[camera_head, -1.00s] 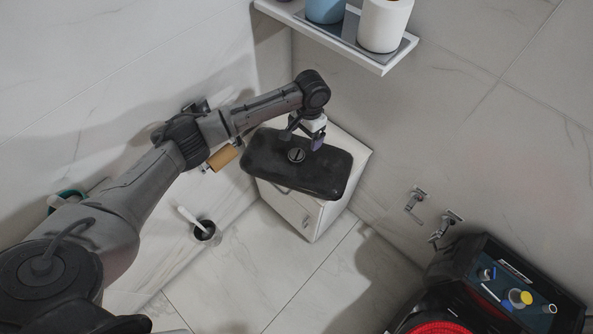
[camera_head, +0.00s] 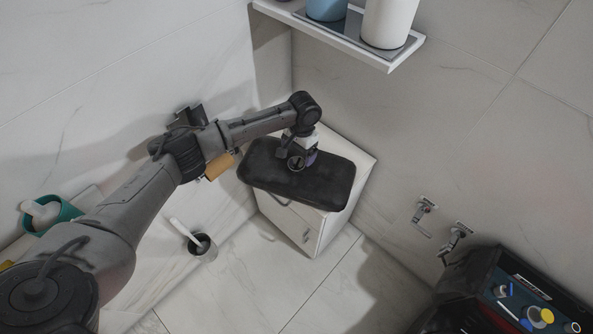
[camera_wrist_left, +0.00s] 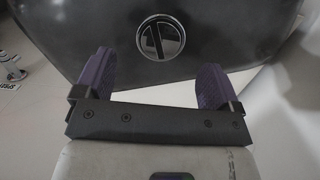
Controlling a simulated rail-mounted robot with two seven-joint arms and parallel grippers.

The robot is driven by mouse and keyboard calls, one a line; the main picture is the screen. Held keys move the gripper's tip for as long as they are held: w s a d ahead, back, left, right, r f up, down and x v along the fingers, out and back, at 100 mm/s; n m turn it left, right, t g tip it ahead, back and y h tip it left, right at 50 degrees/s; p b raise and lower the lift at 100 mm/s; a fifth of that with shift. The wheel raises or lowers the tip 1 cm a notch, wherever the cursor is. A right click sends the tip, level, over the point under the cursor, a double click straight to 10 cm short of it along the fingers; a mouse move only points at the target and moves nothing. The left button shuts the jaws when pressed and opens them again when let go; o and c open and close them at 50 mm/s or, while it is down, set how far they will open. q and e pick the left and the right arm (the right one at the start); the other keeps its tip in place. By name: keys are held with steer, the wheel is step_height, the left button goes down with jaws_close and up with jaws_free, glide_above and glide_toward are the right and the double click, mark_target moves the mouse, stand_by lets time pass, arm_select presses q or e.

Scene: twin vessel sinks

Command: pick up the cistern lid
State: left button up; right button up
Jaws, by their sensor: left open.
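The cistern lid (camera_head: 325,186) is a dark, rounded slab with a round metal button near its middle, lying on top of a white cabinet-like body in the corner. My left gripper (camera_head: 298,162) is over the lid, right at the button in the head view. In the left wrist view the lid (camera_wrist_left: 235,35) fills the top, with its button between and beyond the two purple fingers. The left gripper (camera_wrist_left: 155,80) is open with nothing between its fingers. Whether the fingertips touch the lid cannot be told. My right gripper is not in view.
The white body (camera_head: 313,232) stands on the tiled floor near the walls. A shelf (camera_head: 395,57) with containers juts out above. A brush holder (camera_head: 203,247) stands to the left. A black case with tools (camera_head: 520,295) lies at the lower right, near wall valves (camera_head: 425,205).

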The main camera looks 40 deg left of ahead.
mark_target(297, 164)
arm_select(q)
steer(key=f+b, duration=0.2)
steer(key=f, duration=0.2)
steer(key=shift+s+a+f+b, duration=0.1)
steer(key=shift+s+f+b, duration=0.15)
steer(key=shift+b, duration=0.15)
steer(key=shift+s+f, duration=0.1)
steer(key=shift+f, duration=0.25)
steer(key=shift+c, duration=0.2)
steer(key=shift+c, duration=0.8)
steer(key=c, duration=0.9)
jaws_close()
steer(key=shift+r, duration=0.15)
